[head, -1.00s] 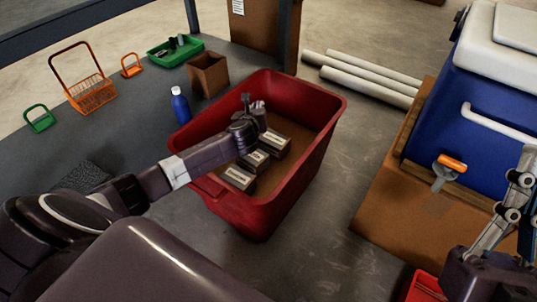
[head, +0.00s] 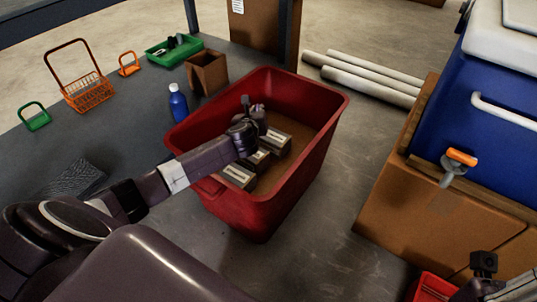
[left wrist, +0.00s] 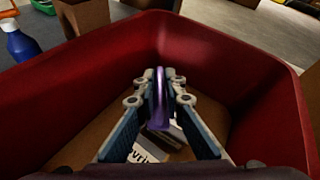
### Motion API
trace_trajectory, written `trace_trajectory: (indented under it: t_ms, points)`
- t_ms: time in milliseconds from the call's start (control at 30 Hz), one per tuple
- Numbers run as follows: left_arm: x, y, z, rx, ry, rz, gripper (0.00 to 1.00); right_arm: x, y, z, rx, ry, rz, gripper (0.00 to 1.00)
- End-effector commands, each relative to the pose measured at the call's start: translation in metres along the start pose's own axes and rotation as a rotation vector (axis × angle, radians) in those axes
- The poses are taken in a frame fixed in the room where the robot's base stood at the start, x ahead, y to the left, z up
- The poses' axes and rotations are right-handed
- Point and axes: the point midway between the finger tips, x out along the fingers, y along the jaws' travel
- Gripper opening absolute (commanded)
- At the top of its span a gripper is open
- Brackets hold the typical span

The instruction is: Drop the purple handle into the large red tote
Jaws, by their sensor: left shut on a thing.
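The large red tote (head: 262,208) stands in the middle of the head view, with several labelled boxes (head: 239,176) on its brown floor. My left gripper (head: 256,110) is over the inside of the tote. In the left wrist view, my left gripper (left wrist: 160,88) is shut on the purple handle (left wrist: 161,103), which stands upright between the fingertips. The red tote's walls (left wrist: 85,85) surround it in that view, and a white-labelled box (left wrist: 150,150) lies below. My right gripper (head: 484,266) is at the lower right edge of the head view; its fingers are not clear.
A blue bottle (head: 178,103) and an open cardboard box (head: 207,73) stand left of the tote. An orange basket (head: 88,92) and a green tray (head: 173,50) are farther left. A blue cooler (head: 475,130) is at right. White pipes (head: 365,83) lie behind.

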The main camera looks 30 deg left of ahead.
Motion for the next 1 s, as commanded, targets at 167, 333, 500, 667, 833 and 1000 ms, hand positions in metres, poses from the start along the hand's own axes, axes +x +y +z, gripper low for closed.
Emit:
trace_trajectory:
  t_ms: [167, 333, 500, 667, 833, 1000]
  points:
    - [0.0, 0.0, 0.0, 0.0, -0.001, 0.0, 0.0, -0.001, 0.0, 0.0, 0.0, 0.0, 0.0, 0.0]
    - [0.0, 0.0, 0.0, 0.0, -0.001, 0.0, 0.11, -0.001, 0.0, 0.0, 0.0, 0.0, 0.0, 0.0]
    - [0.0, 0.0, 0.0, 0.001, -0.001, 0.0, 0.3, -0.001, 0.0, 0.0, 0.0, 0.0, 0.0, 0.0]
    - [0.0, 0.0, 0.0, 0.001, -0.001, 0.0, 0.3, -0.001, 0.0, 0.0, 0.0, 0.0, 0.0, 0.0]
    - [-0.001, 0.0, -0.001, 0.001, 0.0, 0.0, 0.3, -0.001, 0.0, 0.0, -0.001, 0.0, 0.0, 0.0]
    - [-0.015, 0.0, -0.001, 0.002, 0.0, -0.001, 0.3, -0.001, 0.0, 0.0, -0.001, 0.0, 0.0, 0.0]
